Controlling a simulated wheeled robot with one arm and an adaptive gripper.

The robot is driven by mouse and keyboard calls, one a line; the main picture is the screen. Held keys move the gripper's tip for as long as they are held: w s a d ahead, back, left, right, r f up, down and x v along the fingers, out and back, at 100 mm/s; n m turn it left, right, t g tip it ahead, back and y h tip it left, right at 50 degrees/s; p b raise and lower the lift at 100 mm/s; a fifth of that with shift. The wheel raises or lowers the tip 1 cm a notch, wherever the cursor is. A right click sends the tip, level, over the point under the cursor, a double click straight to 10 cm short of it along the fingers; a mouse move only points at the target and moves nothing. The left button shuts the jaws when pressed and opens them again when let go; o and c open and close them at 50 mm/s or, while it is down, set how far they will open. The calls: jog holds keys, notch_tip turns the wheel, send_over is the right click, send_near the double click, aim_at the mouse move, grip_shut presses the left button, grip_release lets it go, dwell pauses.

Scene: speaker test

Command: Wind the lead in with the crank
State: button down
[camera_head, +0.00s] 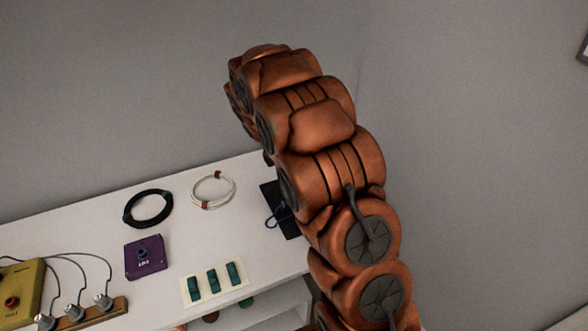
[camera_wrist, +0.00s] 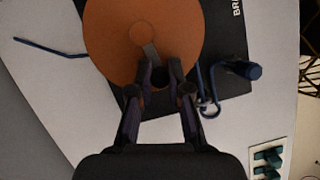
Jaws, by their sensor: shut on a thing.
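In the wrist view a copper-orange reel disc (camera_wrist: 105,35) lies on a black board (camera_wrist: 225,45) with partly cut-off white letters. A short grey crank arm (camera_wrist: 150,50) runs from the disc's middle towards me. My gripper (camera_wrist: 160,76) is shut on the crank's dark knob, which is mostly hidden between the fingertips. A blue lead (camera_wrist: 208,78) lies at the right of the reel, with a thicker blue plug (camera_wrist: 240,68) there. A bent blue length (camera_wrist: 48,50) sticks out at the left. In the head view my arm hides the reel; only part of the board (camera_head: 271,198) shows.
On the white table (camera_head: 105,205) lie a black cable coil (camera_head: 128,215), a white coil (camera_head: 194,190), a purple box (camera_head: 146,267), a plate with teal switches (camera_head: 213,279), a yellow box (camera_head: 22,285) and a wooden strip with plugs (camera_head: 98,314). Walls stand behind and right.

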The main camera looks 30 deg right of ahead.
jog(key=shift+s+r+n+t+p, duration=0.2)
jog(key=shift+s+n+t+p, duration=0.3)
jog(key=shift+n, duration=0.4)
jog(key=n+p, duration=0.1)
jog(key=s+n+p, duration=0.1)
jog(key=n+t+p, duration=0.1)
jog(key=shift+s+d+n, duration=0.2)
jog(key=shift+d+n, duration=0.05)
jog(key=shift+n, duration=0.15)
jog(key=n+p, duration=0.1)
jog(key=s+n+t+p, duration=0.1)
jog(key=shift+d+r+n+p, duration=0.1)
jog(key=shift+d+n+p, duration=0.2)
jog(key=shift+d+p, duration=0.1)
jog(key=n+p, duration=0.1)
jog(key=d+n+t+p, duration=0.1)
jog(key=shift+s+n+y+p, duration=0.3)
jog(key=shift+s+n, duration=0.05)
jog(key=shift+n, duration=0.05)
jog(key=n, duration=0.1)
jog(key=n+p, duration=0.1)
jog(key=d+n+t, duration=0.1)
jog(key=shift+s+f+y+p, duration=0.2)
jog(key=shift+s+y+p, duration=0.05)
jog(key=shift+y+p, duration=0.15)
jog(key=shift+d+n+t+y, duration=0.3)
jog(key=shift+d+n, duration=0.15)
jog(key=shift+n, duration=0.65)
jog(key=shift+p, duration=0.3)
